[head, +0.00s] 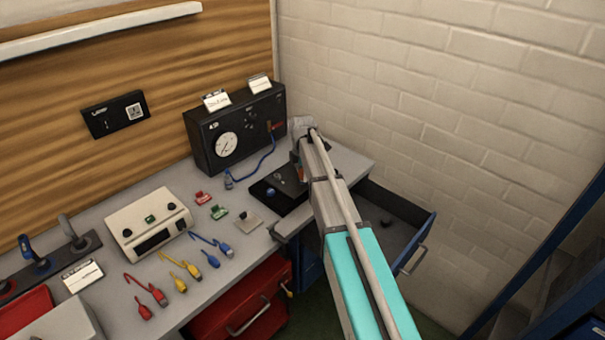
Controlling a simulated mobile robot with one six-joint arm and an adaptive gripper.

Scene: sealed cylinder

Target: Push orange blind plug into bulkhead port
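My arm reaches in from the bottom right, over the right end of the grey bench. My gripper (299,168) is mostly hidden by my own wrist and links, and its fingers cannot be made out. The black block has a small round fitting on top. I cannot tell which opening is the bulkhead port, or whether the orange piece touches anything.
A black gauge box (220,137) stands behind, with a blue hose (262,162) running down from it. A cream box (149,222), coloured connectors and cables crowd the bench to the left. An open drawer (400,228) projects at right, by the white brick wall.

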